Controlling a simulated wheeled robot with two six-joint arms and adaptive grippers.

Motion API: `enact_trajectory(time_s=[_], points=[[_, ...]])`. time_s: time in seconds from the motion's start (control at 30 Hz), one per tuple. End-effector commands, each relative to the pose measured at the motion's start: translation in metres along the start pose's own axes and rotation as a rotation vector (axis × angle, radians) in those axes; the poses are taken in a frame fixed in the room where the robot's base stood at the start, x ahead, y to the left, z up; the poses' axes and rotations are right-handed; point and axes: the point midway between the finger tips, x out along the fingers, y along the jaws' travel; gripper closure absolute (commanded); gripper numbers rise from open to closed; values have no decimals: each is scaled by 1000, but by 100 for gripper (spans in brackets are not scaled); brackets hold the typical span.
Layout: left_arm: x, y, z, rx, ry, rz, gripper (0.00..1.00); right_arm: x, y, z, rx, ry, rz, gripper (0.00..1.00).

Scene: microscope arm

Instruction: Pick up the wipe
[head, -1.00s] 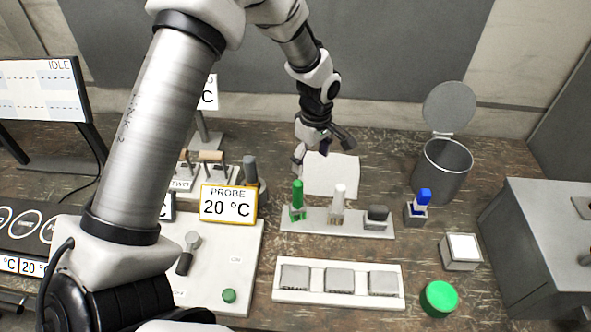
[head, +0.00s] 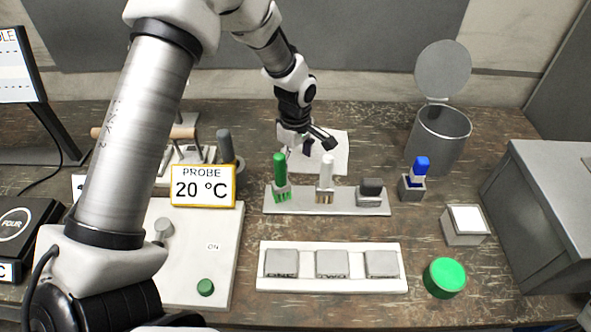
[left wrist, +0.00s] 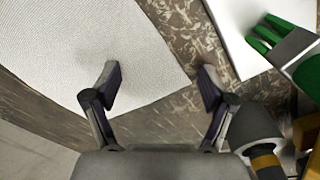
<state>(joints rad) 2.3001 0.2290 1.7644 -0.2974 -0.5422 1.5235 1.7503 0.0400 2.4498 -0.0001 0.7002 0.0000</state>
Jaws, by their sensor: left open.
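The wipe (head: 331,152) is a flat white sheet on the wooden table, behind the rack of brushes. My left gripper (head: 311,148) is over its left part in the head view and hides some of it. In the left wrist view the wipe (left wrist: 70,45) fills the upper left. The left gripper (left wrist: 158,85) is open there, with one finger over the wipe's edge and the other over bare table. Nothing is between the fingers but the view of the sheet edge and table. Contact with the wipe cannot be told. My right gripper is not in view.
A rack (head: 330,204) holds a green brush (head: 280,172), a white brush (head: 327,172) and a grey block, just in front of the wipe. A bin (head: 437,140) with its lid up stands right. A PROBE sign (head: 203,187) stands left.

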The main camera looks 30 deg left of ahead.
Motion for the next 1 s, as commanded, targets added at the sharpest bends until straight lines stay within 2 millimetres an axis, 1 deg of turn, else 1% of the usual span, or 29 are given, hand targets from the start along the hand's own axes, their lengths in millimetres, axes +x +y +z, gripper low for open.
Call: enact_trajectory(time_s=[0.27,0.5,0.57,0.7,0.73,0.8,0.9,1.0], points=[[0,0,0,0,0,0,17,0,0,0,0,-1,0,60],[10,0,0,0,0,-1,17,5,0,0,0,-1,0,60],[8,0,0,0,0,0,25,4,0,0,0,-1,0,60],[8,0,0,0,0,-1,50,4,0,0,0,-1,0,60],[8,0,0,0,0,-2,54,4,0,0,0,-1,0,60],[9,0,0,0,0,-2,60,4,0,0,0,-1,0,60],[9,0,0,-1,-1,-2,65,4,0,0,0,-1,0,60],[10,0,0,-1,-1,-1,66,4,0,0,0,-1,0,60]])
